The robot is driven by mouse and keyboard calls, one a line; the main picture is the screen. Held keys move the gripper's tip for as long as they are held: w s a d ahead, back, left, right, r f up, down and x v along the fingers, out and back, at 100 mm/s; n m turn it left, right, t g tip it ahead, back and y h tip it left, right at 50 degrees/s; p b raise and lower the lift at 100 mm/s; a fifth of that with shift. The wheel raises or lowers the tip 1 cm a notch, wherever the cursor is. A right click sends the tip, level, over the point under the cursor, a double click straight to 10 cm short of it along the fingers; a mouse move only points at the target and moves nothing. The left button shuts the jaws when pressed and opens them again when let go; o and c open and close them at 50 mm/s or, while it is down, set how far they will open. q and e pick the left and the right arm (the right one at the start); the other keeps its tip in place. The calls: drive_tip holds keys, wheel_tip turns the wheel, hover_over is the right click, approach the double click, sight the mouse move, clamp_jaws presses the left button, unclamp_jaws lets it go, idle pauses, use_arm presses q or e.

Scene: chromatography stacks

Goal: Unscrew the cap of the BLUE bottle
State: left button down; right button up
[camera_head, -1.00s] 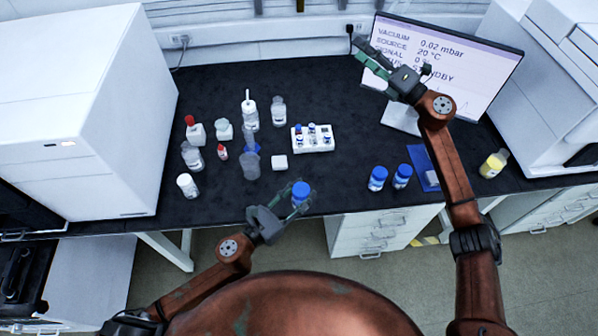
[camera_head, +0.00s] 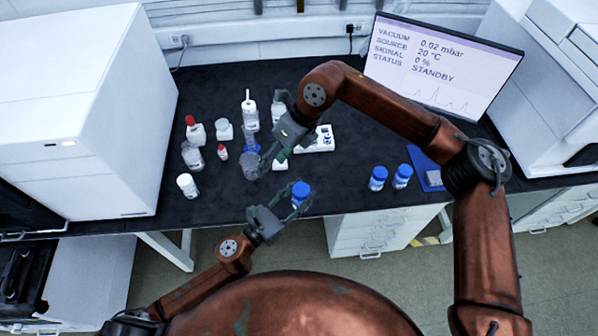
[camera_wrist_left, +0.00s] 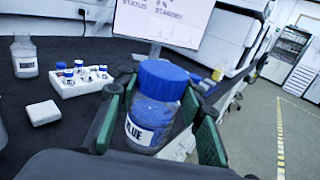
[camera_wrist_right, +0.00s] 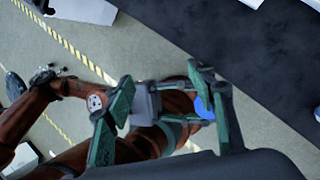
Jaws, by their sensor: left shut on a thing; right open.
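The blue-capped bottle (camera_head: 300,194) is held upright off the bench's front edge by my left gripper (camera_head: 287,208), which is shut on its body. In the left wrist view the bottle (camera_wrist_left: 152,106), labelled BLUE, sits between the green fingers, its blue cap (camera_wrist_left: 163,80) on top and clear of them. My right gripper (camera_head: 272,130) is open and empty over the bench, up and left of the bottle in the head view. In the right wrist view the blue cap (camera_wrist_right: 204,107) shows partly behind one finger of the open right gripper (camera_wrist_right: 163,88).
The black bench (camera_head: 335,95) carries several bottles at left, a white vial rack (camera_head: 322,146), a clear beaker (camera_head: 250,166), and two blue-capped bottles (camera_head: 378,178) at right with a blue mat (camera_head: 420,160). A monitor (camera_head: 445,65) stands behind. Space around the held bottle is open.

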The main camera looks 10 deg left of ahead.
sight(299, 190)
drive_tip(key=d+f+h, duration=0.1)
drive_tip(key=d, duration=0.1)
drive_tip(key=d+t+h, duration=0.1)
drive_tip(key=d+h, duration=0.1)
drive_tip(key=s+d+f+h, duration=0.1)
drive_tip(key=d+h, duration=0.1)
drive_tip(key=shift+d+f, duration=0.5)
drive_tip(key=shift+f, duration=0.15)
wheel_tip(299, 190, down, 7)
drive_tip(key=shift+f, duration=0.15)
drive_tip(key=shift+c, duration=0.2)
drive_tip(key=shift+s+a, duration=0.15)
drive_tip(key=shift+a, duration=0.05)
drive_tip(key=c, duration=1.1)
drive_tip(key=o, duration=1)
drive_tip(key=shift+o, duration=1.2)
drive_tip(key=shift+d, duration=0.1)
